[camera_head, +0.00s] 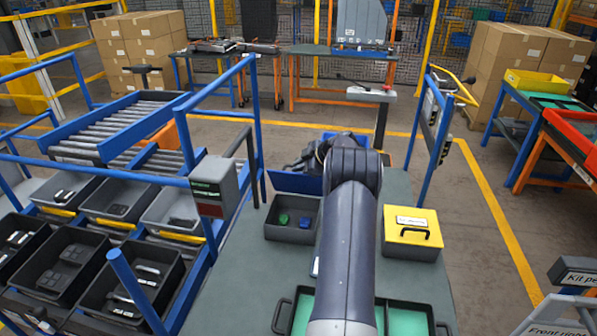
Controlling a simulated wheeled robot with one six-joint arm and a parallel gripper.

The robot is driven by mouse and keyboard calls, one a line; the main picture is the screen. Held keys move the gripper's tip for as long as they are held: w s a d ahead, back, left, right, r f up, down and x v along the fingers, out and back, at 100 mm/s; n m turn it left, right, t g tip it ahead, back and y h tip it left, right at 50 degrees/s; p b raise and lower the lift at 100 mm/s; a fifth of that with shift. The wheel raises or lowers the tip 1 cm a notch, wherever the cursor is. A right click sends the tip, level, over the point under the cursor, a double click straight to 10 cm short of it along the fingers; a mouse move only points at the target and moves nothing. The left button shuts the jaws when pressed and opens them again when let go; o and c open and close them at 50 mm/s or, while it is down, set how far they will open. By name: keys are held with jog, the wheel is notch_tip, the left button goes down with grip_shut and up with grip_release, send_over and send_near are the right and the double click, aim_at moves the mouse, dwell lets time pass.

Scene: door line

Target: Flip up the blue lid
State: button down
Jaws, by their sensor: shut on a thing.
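The blue lid (292,183) rises from the back edge of a small grey box (290,233) and stands open, leaning back. The box is open at the top; a green piece (284,219) and a blue piece (305,222) lie inside. My gripper (298,165) is at the upper edge of the lid, shut on it. My arm hides the right end of the lid, and the fingertips are small and dark.
A yellow box (412,226) with a black handle stands right of my arm. A black tray with green inserts (405,316) lies at the front. A grey post box (214,186) and blue rack stand left. The bench top between is partly clear.

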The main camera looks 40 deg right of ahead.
jog(key=shift+w+d+r+m+g+y, duration=0.25)
jog(key=shift+w+d+g+y, duration=0.2)
jog(key=shift+w+d, duration=0.3)
jog(key=c, duration=1.5)
grip_release()
jog(key=shift+s, duration=0.1)
jog(key=b+v, duration=0.2)
jog(key=v, duration=0.8)
jog(key=shift+s+r, duration=0.15)
jog(key=shift+r, duration=0.15)
jog(key=shift+d, duration=0.1)
jog(key=p+x, duration=0.2)
jog(key=x, duration=0.8)
jog(key=shift+w+f, duration=0.2)
jog(key=shift+f, duration=0.15)
